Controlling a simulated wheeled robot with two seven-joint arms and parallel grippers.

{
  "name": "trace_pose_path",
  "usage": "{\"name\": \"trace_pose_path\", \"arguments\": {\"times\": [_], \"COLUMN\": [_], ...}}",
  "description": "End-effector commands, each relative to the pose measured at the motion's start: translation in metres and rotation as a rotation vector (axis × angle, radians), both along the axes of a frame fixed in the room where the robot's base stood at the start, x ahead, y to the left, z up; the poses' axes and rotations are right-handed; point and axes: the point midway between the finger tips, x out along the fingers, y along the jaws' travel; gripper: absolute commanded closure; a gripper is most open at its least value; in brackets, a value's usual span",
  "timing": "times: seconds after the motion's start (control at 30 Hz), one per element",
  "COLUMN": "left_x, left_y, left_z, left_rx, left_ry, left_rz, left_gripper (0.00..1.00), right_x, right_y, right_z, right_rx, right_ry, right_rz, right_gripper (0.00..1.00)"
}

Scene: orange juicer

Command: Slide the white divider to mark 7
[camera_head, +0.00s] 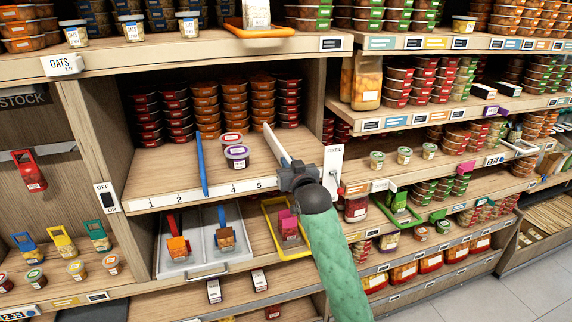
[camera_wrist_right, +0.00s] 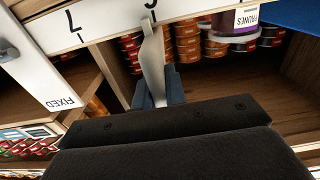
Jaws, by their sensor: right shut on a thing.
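The white divider (camera_head: 277,146) stands on edge on the middle shelf, running front to back. My right gripper (camera_head: 293,176) is shut on its front end. In the right wrist view the divider (camera_wrist_right: 152,60) is between the dark fingertips (camera_wrist_right: 158,97). The white number strip (camera_head: 168,198) runs along the shelf's front edge. My gripper hides the strip's right part in the head view. My left gripper is out of view.
A blue divider (camera_head: 201,165) stands to the left near mark 3. Stacked tubs (camera_head: 263,100) line the back. The shelf floor between divider and FIXED plate (camera_head: 333,165) looks clear.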

Motion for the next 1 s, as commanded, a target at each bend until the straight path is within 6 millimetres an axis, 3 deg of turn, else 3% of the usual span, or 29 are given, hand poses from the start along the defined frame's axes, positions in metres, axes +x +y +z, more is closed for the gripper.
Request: {"name": "trace_pose_path", "arguments": {"times": [0.2, 0.4, 0.8, 0.83, 0.9, 1.0], "left_x": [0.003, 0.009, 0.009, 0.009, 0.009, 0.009], "left_y": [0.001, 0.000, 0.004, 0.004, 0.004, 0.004], "left_z": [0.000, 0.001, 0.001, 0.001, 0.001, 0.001], "left_rx": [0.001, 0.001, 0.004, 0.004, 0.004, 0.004], "left_ry": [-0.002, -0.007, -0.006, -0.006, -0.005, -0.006], "left_rz": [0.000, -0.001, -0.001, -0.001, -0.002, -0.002], "left_gripper": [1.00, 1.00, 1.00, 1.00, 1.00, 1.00], "right_x": [0.014, 0.022, 0.024, 0.024, 0.024, 0.024], "right_y": [-0.042, -0.067, -0.073, -0.073, -0.073, -0.072], "right_z": [-0.001, 0.000, 0.001, 0.001, 0.001, 0.001], "right_rx": [-0.004, -0.003, -0.002, -0.002, -0.002, -0.001], "right_ry": [0.000, 0.000, -0.002, -0.002, -0.002, -0.001], "right_rz": [-0.004, -0.002, -0.003, -0.004, -0.004, -0.003], "right_gripper": [1.00, 1.00, 1.00, 0.81, 0.68, 0.65]}}
